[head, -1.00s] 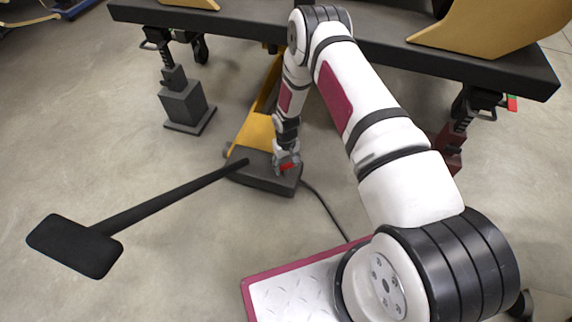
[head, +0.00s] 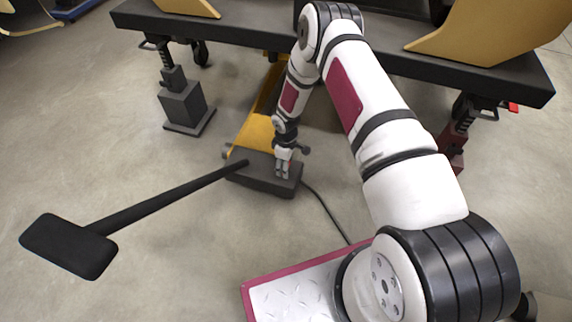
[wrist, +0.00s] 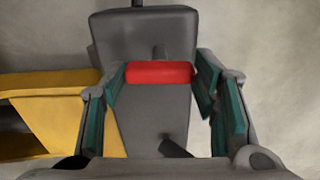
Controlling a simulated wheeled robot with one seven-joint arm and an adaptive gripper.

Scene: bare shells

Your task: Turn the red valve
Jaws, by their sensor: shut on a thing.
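The red valve (wrist: 160,72) shows in the wrist view as a short, thick bar lying across the picture, in front of a grey stem and a dark grey block (wrist: 145,35). My gripper (wrist: 161,80) has its green-padded fingers at the two ends of the bar and is shut on it. In the head view my gripper (head: 283,168) points down at the dark base box (head: 262,183) below the yellow frame. The valve is hidden behind my fingers there.
A black T-shaped thing (head: 72,246) with a long handle reaches from the left to the base box. A cable (head: 327,214) runs from the box along the floor. A dark platform (head: 235,28) on legs stands behind, with a grey jack-like stand (head: 184,105) below it.

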